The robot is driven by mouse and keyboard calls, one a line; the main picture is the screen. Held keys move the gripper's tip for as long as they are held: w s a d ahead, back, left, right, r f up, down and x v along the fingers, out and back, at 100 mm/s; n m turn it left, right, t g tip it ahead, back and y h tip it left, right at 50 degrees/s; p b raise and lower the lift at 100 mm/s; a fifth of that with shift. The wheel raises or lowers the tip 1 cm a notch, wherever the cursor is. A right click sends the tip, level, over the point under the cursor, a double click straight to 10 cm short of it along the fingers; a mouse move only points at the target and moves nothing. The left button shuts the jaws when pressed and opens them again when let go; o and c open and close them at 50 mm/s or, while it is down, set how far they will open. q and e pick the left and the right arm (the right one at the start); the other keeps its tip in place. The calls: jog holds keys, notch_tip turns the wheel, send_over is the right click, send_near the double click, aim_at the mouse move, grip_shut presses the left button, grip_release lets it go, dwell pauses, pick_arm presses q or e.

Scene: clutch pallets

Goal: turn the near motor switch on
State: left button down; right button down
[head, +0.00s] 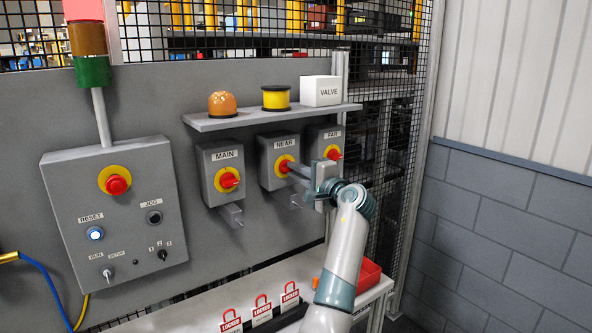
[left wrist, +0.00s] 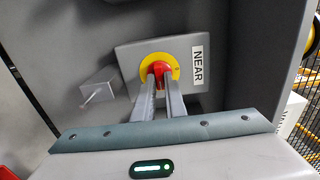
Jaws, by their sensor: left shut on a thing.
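The near motor switch is a grey box (head: 269,153) labelled NEAR, with a red handle on a yellow disc (head: 280,162). In the left wrist view the red handle (left wrist: 160,67) sits between my fingertips, with the yellow disc (left wrist: 175,62) around it. My left gripper (head: 290,168) reaches in from the right and is shut on this handle. The fingers partly hide the handle, so its exact angle is hard to read. My right gripper is not in view.
The MAIN switch (head: 216,163) is to the left and the FAR switch (head: 327,134) close to the right, behind my wrist. A shelf (head: 255,118) above holds a valve box (head: 321,91). Below, a ledge bears red LOCKED tags (head: 262,307) and a red bin (head: 369,272).

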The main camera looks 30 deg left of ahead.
pick_arm(q)
jog(key=shift+r, duration=0.15)
jog(key=c, duration=2)
grip_release()
jog(key=shift+c, duration=0.2)
jog(key=shift+o, duration=1.2)
jog(key=b+v, duration=0.6)
jog(key=v, duration=1.1)
jog(key=shift+b, duration=0.4)
jog(key=shift+s+d+f, duration=0.1)
jog(key=shift+d+f, duration=0.05)
jog(key=shift+f, duration=0.1)
